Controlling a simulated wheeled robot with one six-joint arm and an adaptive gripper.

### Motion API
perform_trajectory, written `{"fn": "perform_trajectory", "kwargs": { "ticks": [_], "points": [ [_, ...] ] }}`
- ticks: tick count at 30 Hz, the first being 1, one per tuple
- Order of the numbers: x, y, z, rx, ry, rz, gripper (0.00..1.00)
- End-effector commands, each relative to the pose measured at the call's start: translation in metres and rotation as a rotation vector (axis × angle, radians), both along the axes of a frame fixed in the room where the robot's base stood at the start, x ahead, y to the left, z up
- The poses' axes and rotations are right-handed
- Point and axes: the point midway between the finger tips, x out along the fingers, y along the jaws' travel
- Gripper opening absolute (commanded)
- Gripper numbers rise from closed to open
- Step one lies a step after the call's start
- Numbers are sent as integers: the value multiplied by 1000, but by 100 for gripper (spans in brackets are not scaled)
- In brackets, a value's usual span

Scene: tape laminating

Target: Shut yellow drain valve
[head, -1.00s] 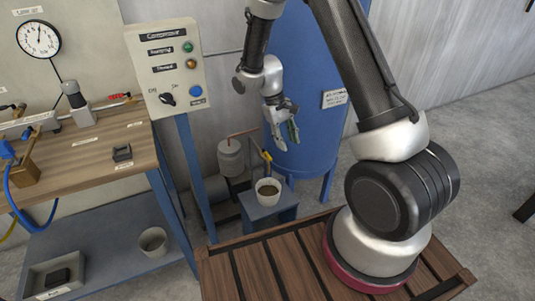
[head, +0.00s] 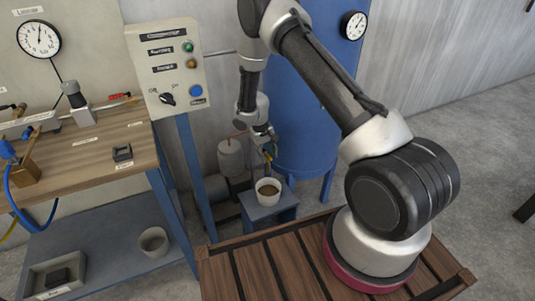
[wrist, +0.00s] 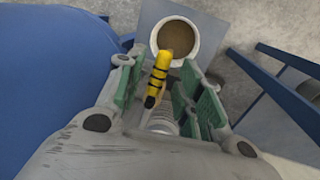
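The yellow drain valve handle (wrist: 160,72), with black bands, lies between my gripper's fingers in the wrist view and points toward the cup. Only a small part of the yellow handle (head: 267,157) shows in the head view, just above the cup. My gripper (wrist: 157,66) is open, with a green-padded finger on each side of the handle and gaps visible. In the head view my gripper (head: 263,141) is low in front of the blue tank (head: 305,125). The valve body is mostly hidden.
A white cup (wrist: 175,38) of brown liquid stands on a small blue-grey stand (head: 265,209) below the valve. The compressor panel (head: 168,68) and its blue post are close on the left. A workbench (head: 90,150) stands farther left.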

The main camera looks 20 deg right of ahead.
Motion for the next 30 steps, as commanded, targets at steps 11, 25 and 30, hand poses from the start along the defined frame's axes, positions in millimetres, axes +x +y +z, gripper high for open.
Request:
{"fn": "perform_trajectory", "kwargs": {
  "ticks": [11,25,30],
  "points": [
    [0,-1,-4,0,0,0,25],
    [0,0,-3,0,0,-7,0],
    [1,2,-3,0,0,-53,0]
  ]
}}
